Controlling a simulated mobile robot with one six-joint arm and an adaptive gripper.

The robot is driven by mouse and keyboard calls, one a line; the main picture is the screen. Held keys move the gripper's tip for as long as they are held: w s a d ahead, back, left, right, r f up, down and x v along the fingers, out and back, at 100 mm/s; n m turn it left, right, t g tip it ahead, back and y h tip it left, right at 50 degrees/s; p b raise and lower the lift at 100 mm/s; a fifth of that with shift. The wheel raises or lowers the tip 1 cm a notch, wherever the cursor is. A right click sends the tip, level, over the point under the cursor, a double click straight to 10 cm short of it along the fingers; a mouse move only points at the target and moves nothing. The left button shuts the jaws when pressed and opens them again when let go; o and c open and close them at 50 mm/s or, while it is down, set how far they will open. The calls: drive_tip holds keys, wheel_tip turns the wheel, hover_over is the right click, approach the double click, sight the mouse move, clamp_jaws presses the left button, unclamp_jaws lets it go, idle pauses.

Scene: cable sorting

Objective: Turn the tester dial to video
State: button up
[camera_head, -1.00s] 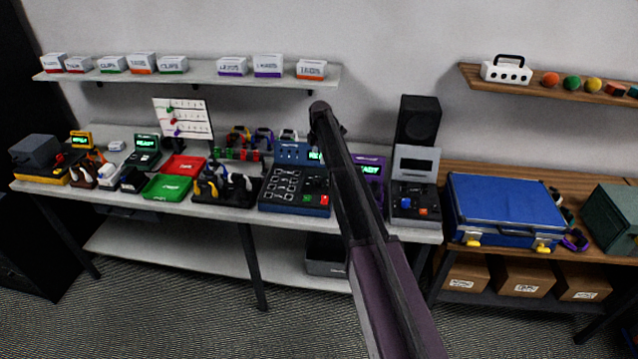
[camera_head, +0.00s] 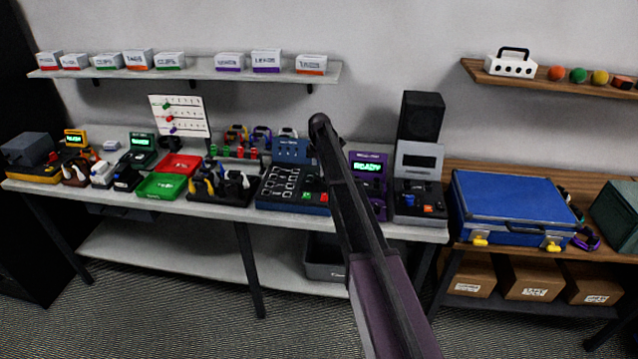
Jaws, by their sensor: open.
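A blue tester-like unit (camera_head: 268,203) stands at the middle of the long table, with a sloped panel of white-outlined squares and green and red buttons. Its upright blue back (camera_head: 291,147) is partly covered by my arm. A purple unit (camera_head: 380,204) with a lit "READY" screen (camera_head: 367,168) stands just right of my arm, partly hidden by it. I cannot make out a dial on either unit at this size. My dark arm rises from the bottom across the middle. My gripper is not discernible; it is hidden behind the arm or out of view.
A grey unit (camera_head: 418,165) and black speaker (camera_head: 420,116) stand right of the purple unit. A blue case (camera_head: 507,199) lies on the wooden bench. Red (camera_head: 181,163) and green (camera_head: 163,185) trays and several small devices crowd the left. Shelves hang above; floor in front is clear.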

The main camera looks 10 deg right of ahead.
sight(318, 176)
drive_tip(key=shift+w+f+b, duration=0.15)
drive_tip(key=shift+f+b, duration=2)
drive_tip(key=shift+f, duration=0.3)
